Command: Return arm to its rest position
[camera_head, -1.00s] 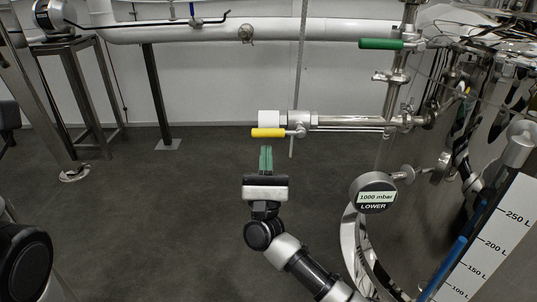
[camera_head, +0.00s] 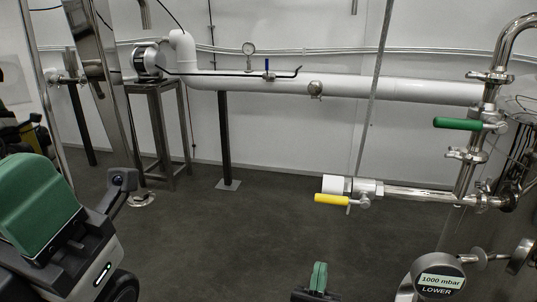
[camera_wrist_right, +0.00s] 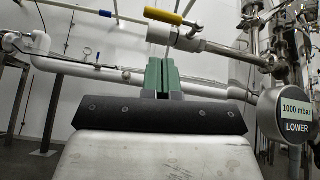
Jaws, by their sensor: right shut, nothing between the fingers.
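My right gripper (camera_head: 319,270) is at the bottom of the head view, with only its green fingers and the top of its black body showing. Its fingers are shut with nothing between them, as the right wrist view (camera_wrist_right: 162,72) also shows. It is below and apart from the yellow-handled valve (camera_head: 333,199) on the steel pipe. My left gripper (camera_head: 42,208), green and black, shows large and cut off at the lower left edge. Whether it is open or shut cannot be told.
A round gauge (camera_head: 438,277) reading 1000 mbar LOWER stands right of my right gripper. A green-handled valve (camera_head: 458,124) is higher on the right. A white pipe (camera_head: 420,90) runs along the back wall, with a metal stand (camera_head: 160,135) at left. The middle floor is clear.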

